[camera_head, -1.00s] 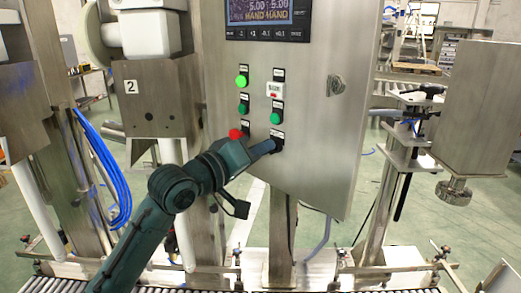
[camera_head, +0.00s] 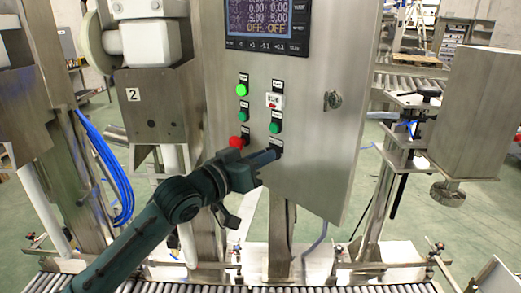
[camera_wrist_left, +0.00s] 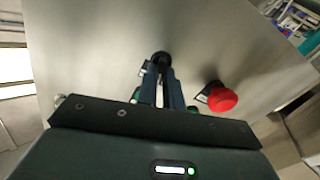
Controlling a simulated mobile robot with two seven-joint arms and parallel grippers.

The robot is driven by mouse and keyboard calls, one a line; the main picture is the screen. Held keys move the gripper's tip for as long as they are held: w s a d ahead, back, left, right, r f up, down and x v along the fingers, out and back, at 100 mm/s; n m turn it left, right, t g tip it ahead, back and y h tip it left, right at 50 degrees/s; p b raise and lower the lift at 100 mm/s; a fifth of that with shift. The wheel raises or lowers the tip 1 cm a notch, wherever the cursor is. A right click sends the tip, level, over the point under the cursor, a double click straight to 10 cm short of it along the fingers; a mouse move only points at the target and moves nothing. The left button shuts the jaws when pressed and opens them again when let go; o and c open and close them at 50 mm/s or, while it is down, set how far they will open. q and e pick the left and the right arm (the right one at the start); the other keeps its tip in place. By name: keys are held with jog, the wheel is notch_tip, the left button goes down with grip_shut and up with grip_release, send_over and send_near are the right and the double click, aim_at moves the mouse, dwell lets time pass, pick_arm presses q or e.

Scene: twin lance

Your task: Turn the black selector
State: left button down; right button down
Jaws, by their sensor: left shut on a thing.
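The black selector (camera_wrist_left: 162,56) sits on the steel control panel (camera_head: 315,130), at the lower right of its buttons. My left gripper (camera_head: 274,153) reaches it from the lower left and is shut on it. In the left wrist view the two fingers (camera_wrist_left: 162,75) close around the selector's knob. The turn angle of the knob is too small to tell. My right gripper is not in view.
A red mushroom button (camera_head: 238,142) is just left of the selector, close to my gripper. Green buttons (camera_head: 275,127) sit above. The panel's display (camera_head: 267,22) reads OFF OFF. A roller conveyor (camera_head: 200,281) runs along the bottom.

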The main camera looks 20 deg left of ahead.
pick_arm(q)
jog(key=shift+r+m+p, duration=0.1)
jog(key=shift+m+p, duration=0.5)
jog(key=shift+m, duration=0.6)
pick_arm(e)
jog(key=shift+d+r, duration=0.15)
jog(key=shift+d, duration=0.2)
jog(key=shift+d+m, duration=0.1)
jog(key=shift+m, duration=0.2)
pick_arm(q)
jog(key=c, duration=1.5)
grip_release()
jog(key=shift+d, duration=0.1)
jog(key=shift+c, duration=0.2)
jog(key=b+v, duration=0.2)
jog(key=v, duration=1.1)
jog(key=shift+s+b, duration=0.15)
jog(key=shift+b, duration=0.2)
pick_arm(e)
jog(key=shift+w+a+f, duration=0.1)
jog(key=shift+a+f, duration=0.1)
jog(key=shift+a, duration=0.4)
